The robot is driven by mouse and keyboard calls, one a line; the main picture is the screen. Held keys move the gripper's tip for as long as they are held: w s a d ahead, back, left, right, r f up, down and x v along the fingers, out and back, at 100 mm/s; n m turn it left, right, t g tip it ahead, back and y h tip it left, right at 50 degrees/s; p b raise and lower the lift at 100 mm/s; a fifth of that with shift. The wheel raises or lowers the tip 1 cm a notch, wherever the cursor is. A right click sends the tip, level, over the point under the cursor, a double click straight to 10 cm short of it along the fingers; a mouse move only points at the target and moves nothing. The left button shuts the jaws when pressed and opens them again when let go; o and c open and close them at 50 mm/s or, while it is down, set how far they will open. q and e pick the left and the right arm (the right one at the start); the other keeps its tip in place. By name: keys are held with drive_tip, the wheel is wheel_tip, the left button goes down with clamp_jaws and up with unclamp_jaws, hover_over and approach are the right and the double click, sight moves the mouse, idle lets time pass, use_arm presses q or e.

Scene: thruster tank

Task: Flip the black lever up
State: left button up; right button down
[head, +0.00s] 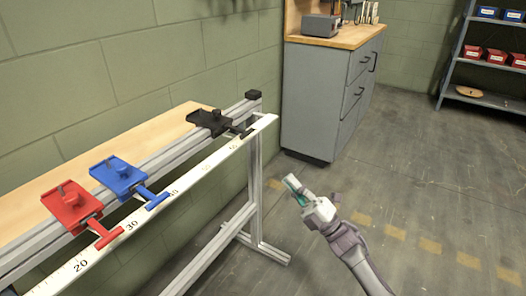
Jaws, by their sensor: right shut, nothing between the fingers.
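The black lever (240,132) is on a black bracket (209,121) near the right end of a metal rail. It sticks out toward the white scale strip and looks low, about level with the strip. My right gripper (291,184) is to the right of the rail's end and nearer to me, apart from the lever. It is shut and empty. My left gripper is not in view.
A red lever (105,235) and a blue lever (153,198) sit on the same rail at left. The white numbered strip (196,178) runs along its front. A grey cabinet (326,97) stands behind, and shelves (487,60) at far right. The floor at right is clear.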

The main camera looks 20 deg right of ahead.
approach(239, 131)
wheel_tip(239, 131, up, 3)
drive_tip(key=w+a, duration=0.1)
drive_tip(key=w, duration=0.1)
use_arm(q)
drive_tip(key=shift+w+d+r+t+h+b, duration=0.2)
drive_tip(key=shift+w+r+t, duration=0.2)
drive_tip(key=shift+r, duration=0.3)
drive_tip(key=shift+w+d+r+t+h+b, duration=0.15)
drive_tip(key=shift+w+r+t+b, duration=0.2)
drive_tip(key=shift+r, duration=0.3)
use_arm(e)
drive_tip(key=shift+w+a+r, duration=0.3)
drive_tip(key=shift+w+r, duration=0.05)
drive_tip(key=shift+w, duration=0.15)
use_arm(q)
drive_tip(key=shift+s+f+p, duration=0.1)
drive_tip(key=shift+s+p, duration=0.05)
drive_tip(key=shift+p, duration=0.15)
